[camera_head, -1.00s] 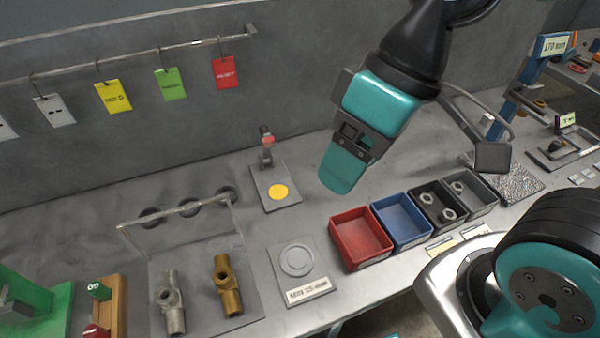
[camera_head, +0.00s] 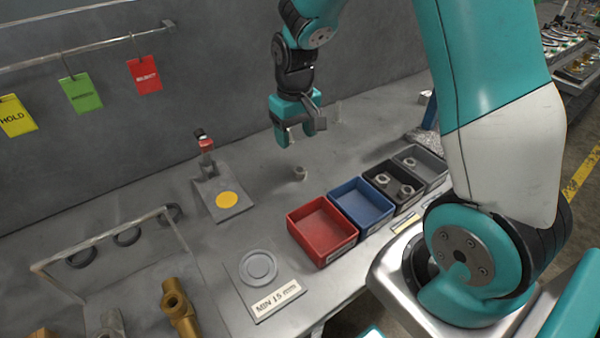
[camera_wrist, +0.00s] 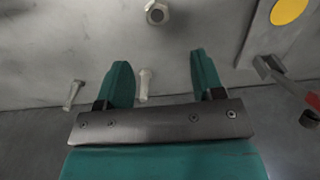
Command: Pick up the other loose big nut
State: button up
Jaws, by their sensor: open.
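A loose grey big nut (camera_head: 300,173) lies on the bench behind the red bin. It also shows at the top edge of the wrist view (camera_wrist: 157,12), with its hole visible. My gripper (camera_head: 297,135) is above the bench, pointing down, a little behind the nut. In the wrist view my gripper (camera_wrist: 160,62) is open, with nothing between its fingers, and the nut lies beyond the fingertips. More nuts sit in the black bin (camera_head: 373,174), and one sits in the grey bin (camera_head: 436,160).
A bolt (camera_wrist: 145,84) and another bolt (camera_wrist: 72,94) are on the bench near the wall. A red bin (camera_head: 340,254) and a blue bin (camera_head: 346,187) stand empty. A plate with a yellow disc and red-handled clamp (camera_head: 222,204) is left of the nut.

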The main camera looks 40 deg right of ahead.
aim_at(298, 168)
notch_tip(298, 168, down, 4)
jog(key=shift+s+d+f, duration=0.1)
jog(key=shift+s+f, duration=0.05)
jog(key=shift+f, duration=1.25)
jog(key=shift+s+f, duration=0.15)
jog(key=shift+f, duration=1.2)
jog(key=shift+c, duration=0.4)
jog(key=c, duration=0.9)
